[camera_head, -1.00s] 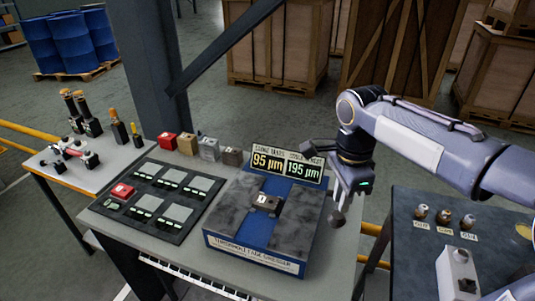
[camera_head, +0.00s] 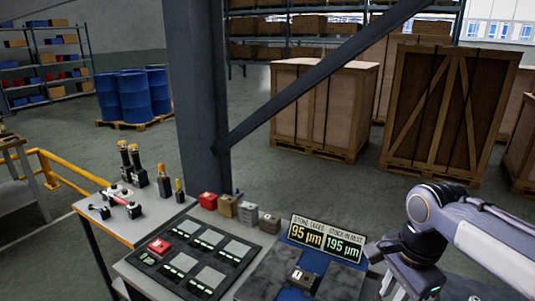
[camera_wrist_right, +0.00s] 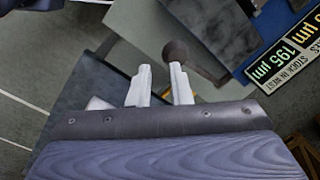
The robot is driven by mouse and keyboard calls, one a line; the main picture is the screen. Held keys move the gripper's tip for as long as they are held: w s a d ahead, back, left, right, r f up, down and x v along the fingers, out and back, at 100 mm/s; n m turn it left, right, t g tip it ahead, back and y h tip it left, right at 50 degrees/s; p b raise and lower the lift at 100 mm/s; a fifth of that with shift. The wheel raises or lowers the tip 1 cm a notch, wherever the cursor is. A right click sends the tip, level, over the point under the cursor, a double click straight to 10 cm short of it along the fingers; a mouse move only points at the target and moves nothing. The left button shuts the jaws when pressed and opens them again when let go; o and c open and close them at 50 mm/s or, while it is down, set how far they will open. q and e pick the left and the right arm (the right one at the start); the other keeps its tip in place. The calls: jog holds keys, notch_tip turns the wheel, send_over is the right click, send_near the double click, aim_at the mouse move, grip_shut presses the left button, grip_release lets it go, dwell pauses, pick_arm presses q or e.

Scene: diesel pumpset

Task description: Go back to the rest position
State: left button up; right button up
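My right arm comes in from the right in the head view. Its gripper (camera_head: 402,284) hangs to the right of the blue-and-grey gauge block (camera_head: 343,280), low in the picture. In the right wrist view its two pale fingers (camera_wrist_right: 160,70) stand apart with nothing between them. A dark ball on a rod (camera_wrist_right: 177,52) shows just beyond the fingertips, apparently not held. My left gripper is in neither current view.
The bench carries a dark switch panel (camera_head: 196,262), several small blocks (camera_head: 228,206) and a sign reading 95 µm and 195 µm (camera_head: 325,238). A steel post (camera_head: 203,120) with a brace rises behind.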

jog(key=s+a+f+n+t+y, duration=0.1)
jog(key=s+a+f+n+t, duration=0.1)
jog(key=s+n, duration=0.4)
jog(key=s+a+f+n+t+y, duration=0.2)
jog(key=s+f+n, duration=0.2)
jog(key=s+n, duration=0.3)
jog(key=shift+s+f+n+t, duration=0.3)
jog(key=shift+s+t, duration=0.05)
jog(key=shift+t, duration=0.05)
jog(key=shift+a, duration=0.1)
dwell(1.4)
